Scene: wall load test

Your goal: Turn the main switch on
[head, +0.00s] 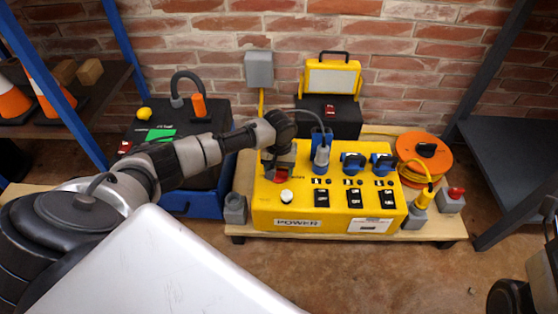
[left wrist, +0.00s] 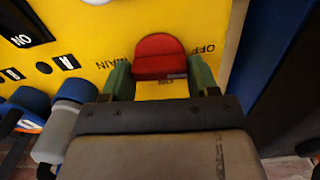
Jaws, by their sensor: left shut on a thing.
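The yellow power box (head: 268,212) stands on a low wooden board, with "POWER" on its front. Its red main switch (head: 281,180) is at the upper left of the box, partly hidden by my left gripper (head: 280,168). In the left wrist view the red switch handle (left wrist: 160,57) sits between the two green fingers of my left gripper (left wrist: 160,78), which is shut on it. The printed words "MAIN" and "OFF" show on the yellow panel beside it. My right gripper does not show.
Blue plugs (head: 353,162) and black rocker switches (head: 356,199) are to the right on the box. An orange cable reel (head: 427,150) stands at the board's right. A blue case (head: 190,203) is left, near my left arm. Dark shelves flank both sides.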

